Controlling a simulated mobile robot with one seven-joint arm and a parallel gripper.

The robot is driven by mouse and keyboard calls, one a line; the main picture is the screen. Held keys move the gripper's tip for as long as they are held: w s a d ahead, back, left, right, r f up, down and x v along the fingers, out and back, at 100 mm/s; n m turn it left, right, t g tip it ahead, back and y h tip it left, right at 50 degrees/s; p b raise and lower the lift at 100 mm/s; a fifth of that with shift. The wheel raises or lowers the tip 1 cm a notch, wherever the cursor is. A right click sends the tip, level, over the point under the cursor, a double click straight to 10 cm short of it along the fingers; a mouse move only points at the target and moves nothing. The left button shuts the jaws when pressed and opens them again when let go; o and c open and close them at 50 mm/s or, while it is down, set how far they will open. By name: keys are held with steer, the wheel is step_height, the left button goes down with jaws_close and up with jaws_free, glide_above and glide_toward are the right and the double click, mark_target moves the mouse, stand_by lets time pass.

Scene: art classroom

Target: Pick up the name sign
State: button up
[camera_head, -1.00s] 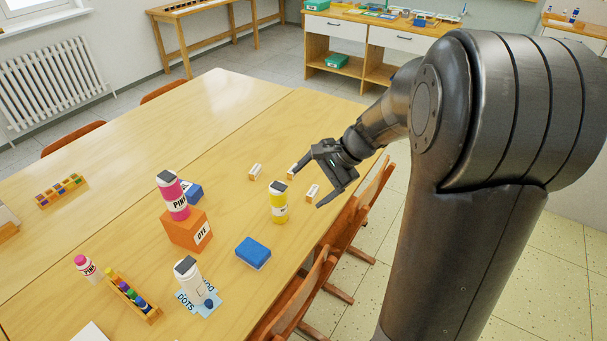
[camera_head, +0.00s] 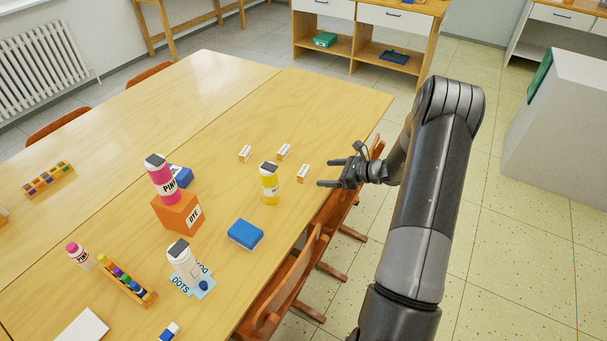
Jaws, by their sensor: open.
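Three small wooden blocks with white labels, which look like name signs, stand on the table (camera_head: 330,100) near its right edge. One sign (camera_head: 245,153) is at the left, another (camera_head: 284,151) is farther back, and a third (camera_head: 303,173) is closest to my gripper. Their lettering is too small to read. My gripper (camera_head: 326,172) is open and empty, its fingers pointing left toward the third sign.
A yellow bottle (camera_head: 269,184) stands just left of the third sign. Wooden chairs (camera_head: 290,285) line the table's right edge.

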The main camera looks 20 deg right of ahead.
mark_target(307, 172)
steer(key=x, duration=0.5)
steer(key=shift+w+f, duration=0.15)
steer(key=shift+w+d+x, duration=0.1)
steer(key=shift+w+x, duration=0.05)
steer(key=shift+x, duration=1.25)
steer(key=shift+w+d+x, duration=0.15)
steer(key=shift+x, duration=1.2)
steer(key=shift+c, duration=0.3)
steer(key=c, duration=1)
